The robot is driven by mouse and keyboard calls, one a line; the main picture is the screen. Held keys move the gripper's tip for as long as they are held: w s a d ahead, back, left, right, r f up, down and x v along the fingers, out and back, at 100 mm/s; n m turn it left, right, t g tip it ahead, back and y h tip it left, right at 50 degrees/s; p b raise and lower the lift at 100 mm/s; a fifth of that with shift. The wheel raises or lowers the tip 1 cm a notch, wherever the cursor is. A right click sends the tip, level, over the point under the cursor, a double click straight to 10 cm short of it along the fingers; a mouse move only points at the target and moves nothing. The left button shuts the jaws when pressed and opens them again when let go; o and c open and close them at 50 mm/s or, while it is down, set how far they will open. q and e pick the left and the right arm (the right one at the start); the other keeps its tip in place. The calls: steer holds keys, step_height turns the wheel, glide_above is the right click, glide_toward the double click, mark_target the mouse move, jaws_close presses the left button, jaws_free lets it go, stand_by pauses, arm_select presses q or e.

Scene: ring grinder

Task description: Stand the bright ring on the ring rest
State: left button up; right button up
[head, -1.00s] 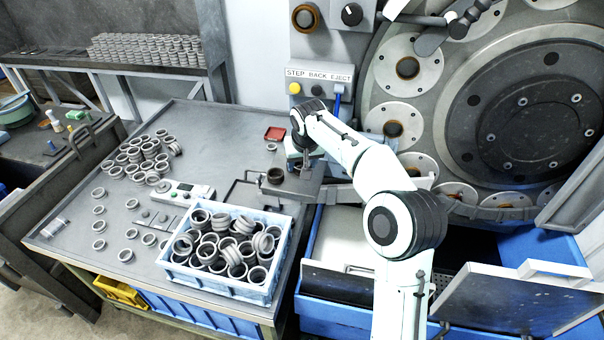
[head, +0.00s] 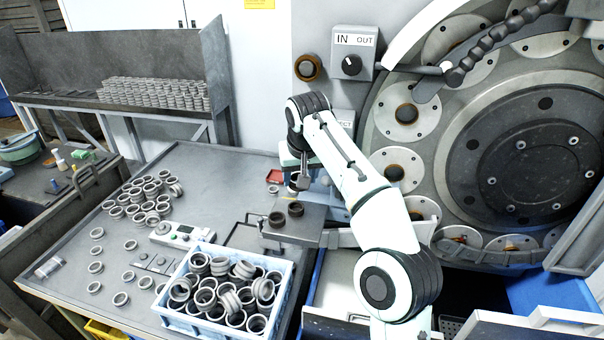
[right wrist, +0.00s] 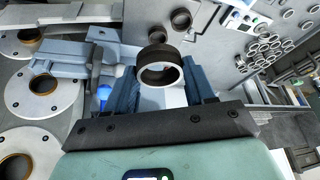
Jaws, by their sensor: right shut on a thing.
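In the head view the held ring is small and partly hidden by the gripper. I cannot tell which part is the ring rest. My left gripper is not in view.
A blue crate of grey rings (head: 228,330) stands on the table (head: 215,175) near the front. Several loose rings (head: 145,195) lie at the left. The grinder's large disc (head: 525,150) fills the right.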

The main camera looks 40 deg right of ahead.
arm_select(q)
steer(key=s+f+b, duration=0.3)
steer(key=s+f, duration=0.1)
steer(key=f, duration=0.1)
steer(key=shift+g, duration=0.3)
arm_select(e)
steer(key=s+a, duration=0.6)
steer(key=a, duration=0.2)
steer(key=shift+s, duration=0.15)
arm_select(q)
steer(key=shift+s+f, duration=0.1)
